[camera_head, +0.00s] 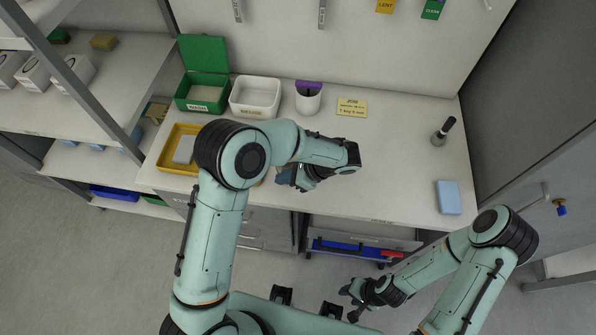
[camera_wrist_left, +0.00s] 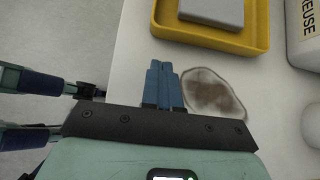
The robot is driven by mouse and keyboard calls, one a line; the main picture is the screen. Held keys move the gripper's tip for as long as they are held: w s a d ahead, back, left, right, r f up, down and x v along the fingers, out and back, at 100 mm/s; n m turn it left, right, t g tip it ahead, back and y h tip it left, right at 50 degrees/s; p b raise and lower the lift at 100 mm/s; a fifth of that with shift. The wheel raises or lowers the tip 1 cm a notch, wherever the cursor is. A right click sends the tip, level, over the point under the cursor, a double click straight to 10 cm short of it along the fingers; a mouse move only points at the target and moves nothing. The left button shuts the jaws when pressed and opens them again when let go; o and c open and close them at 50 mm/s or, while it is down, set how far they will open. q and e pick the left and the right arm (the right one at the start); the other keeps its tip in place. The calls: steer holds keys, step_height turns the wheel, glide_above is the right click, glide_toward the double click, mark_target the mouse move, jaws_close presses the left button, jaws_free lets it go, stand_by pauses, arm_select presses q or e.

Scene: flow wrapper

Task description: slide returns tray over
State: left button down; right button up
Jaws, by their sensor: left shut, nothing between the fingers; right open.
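A yellow tray (camera_head: 163,164) sits at the left end of the counter with a grey block (camera_head: 184,149) in it. My left arm covers its right part. In the left wrist view the tray (camera_wrist_left: 205,40) is beyond my left gripper (camera_wrist_left: 163,68). Its blue fingers are closed together with nothing between them, and a gap of white counter separates them from the tray. In the head view the left gripper (camera_head: 284,176) is to the right of the tray, partly hidden by its wrist. My right gripper (camera_head: 348,292) is open and low in front of the counter, away from the tray.
A brown stain (camera_wrist_left: 214,93) marks the counter beside the left fingers. Behind stand a green box (camera_head: 203,93), a white bin (camera_head: 255,97) and a cup (camera_head: 308,100). A blue block (camera_head: 448,197) and a dark-handled tool (camera_head: 443,132) are at right. The counter's right-middle is clear.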

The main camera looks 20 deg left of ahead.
arm_select(q)
steer(key=a, duration=0.2)
steer(key=shift+s+a+r, duration=0.15)
steer(key=shift+s+a, duration=0.05)
steer(key=shift+a, duration=0.75)
steer(key=shift+s+a, duration=0.15)
steer(key=shift+a, duration=0.8)
steer(key=shift+s+a, duration=0.15)
steer(key=shift+a, duration=0.75)
steer(key=shift+w+d, duration=0.1)
steer(key=shift+d, duration=0.05)
